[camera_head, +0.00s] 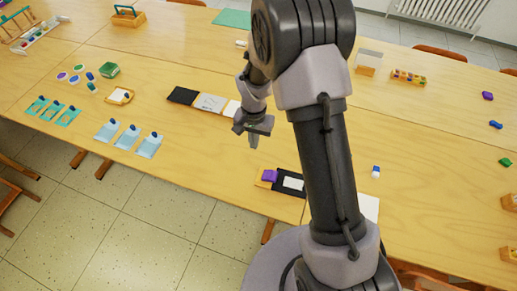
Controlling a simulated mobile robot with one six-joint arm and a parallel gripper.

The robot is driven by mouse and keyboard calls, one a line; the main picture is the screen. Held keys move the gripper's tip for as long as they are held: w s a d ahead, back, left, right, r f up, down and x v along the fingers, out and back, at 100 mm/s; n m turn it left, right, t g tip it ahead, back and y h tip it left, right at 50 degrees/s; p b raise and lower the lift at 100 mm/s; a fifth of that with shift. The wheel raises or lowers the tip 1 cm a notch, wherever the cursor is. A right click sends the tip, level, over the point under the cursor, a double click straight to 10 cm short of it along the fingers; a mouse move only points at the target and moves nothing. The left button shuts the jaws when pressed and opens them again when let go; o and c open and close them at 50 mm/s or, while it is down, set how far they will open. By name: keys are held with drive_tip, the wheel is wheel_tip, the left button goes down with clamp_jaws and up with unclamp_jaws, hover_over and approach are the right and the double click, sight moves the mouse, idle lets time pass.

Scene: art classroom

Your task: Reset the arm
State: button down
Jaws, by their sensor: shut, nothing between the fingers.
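My arm rises from its base at the lower right of the head view and bends over at the top. My gripper (254,136) hangs from it over the middle of the wooden table (190,138), pointing down. It is shut and holds nothing. It is above the table, to the right of a dark pad and white sheets. The arm hides part of the table behind it.
Blue cards (128,137) and teal cards (53,110) lie at left. A blue-and-white eraser (376,171) lies right of my arm. Small blocks lie far right.

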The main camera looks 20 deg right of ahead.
drive_tip(key=shift+w+a+r, duration=0.15)
drive_tip(key=shift+a+r, duration=0.05)
drive_tip(key=shift+r, duration=0.65)
drive_tip(key=shift+r, duration=0.1)
drive_tip(key=s+r+t+b, duration=0.25)
drive_tip(key=s+r, duration=0.25)
drive_tip(key=r, duration=0.8)
drive_tip(key=s+a+r+n+t+y+b, duration=0.1)
drive_tip(key=s+r+b, duration=0.1)
drive_tip(key=s, duration=0.7)
drive_tip(key=s+a+r+n+t+b, duration=0.1)
drive_tip(key=s+r+t+b, duration=0.1)
drive_tip(key=s+r, duration=0.3)
drive_tip(key=s, duration=0.3)
drive_tip(key=shift+s+a+y+b, duration=0.3)
drive_tip(key=shift+s+a+y, duration=0.05)
drive_tip(key=shift+y, duration=0.05)
